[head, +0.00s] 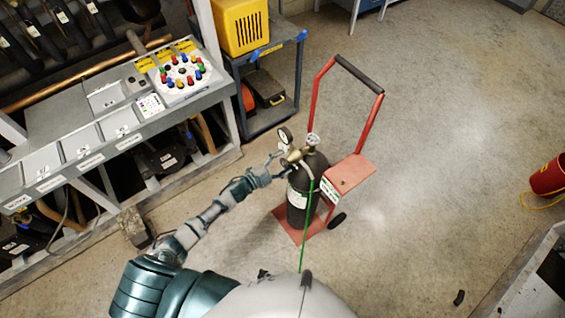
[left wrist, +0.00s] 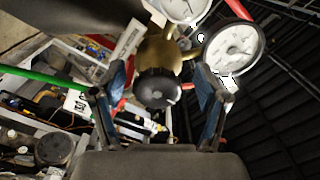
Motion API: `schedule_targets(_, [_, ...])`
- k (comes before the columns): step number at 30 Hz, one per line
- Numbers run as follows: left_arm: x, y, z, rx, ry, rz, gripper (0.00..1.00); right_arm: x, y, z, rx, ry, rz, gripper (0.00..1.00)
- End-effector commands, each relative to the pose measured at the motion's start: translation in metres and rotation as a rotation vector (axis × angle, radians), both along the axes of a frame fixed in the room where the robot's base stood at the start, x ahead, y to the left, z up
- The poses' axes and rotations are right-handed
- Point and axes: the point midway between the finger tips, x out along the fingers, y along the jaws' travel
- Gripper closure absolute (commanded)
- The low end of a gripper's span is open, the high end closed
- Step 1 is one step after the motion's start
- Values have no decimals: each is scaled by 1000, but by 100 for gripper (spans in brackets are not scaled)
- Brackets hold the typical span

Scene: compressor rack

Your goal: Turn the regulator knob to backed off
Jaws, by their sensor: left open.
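The black regulator knob (left wrist: 157,88) sits at the front of the brass regulator body (left wrist: 158,58) in the left wrist view. A small light mark shows on its right edge. My left gripper (left wrist: 162,95) is open, with one blue-padded finger on each side of the knob and visible space between. In the head view the brass regulator (head: 293,156) sits on top of the dark gas cylinder (head: 308,190), and my left gripper (head: 277,158) is at its left side; the knob itself is hard to make out there. My right gripper is not in view.
Two gauges (left wrist: 234,48) (head: 285,135) are close to the regulator. A green hose (head: 306,215) hangs down. The cylinder stands on a red hand cart (head: 350,172). A workbench (head: 110,130) and a cart with a yellow crate (head: 240,25) are to the left.

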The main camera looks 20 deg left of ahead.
Motion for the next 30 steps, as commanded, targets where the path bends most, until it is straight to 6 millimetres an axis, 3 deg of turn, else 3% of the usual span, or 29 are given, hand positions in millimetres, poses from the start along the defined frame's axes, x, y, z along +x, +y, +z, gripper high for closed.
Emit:
schedule_targets(8, [-14, 8, -1, 0, 2, -3, 26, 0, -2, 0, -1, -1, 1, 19])
schedule_targets(21, [-83, 66, -3, -2, 4, -1, 26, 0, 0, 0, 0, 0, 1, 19])
schedule_targets(30, [-94, 75, -2, -3, 1, -1, 26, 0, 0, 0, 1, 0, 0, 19])
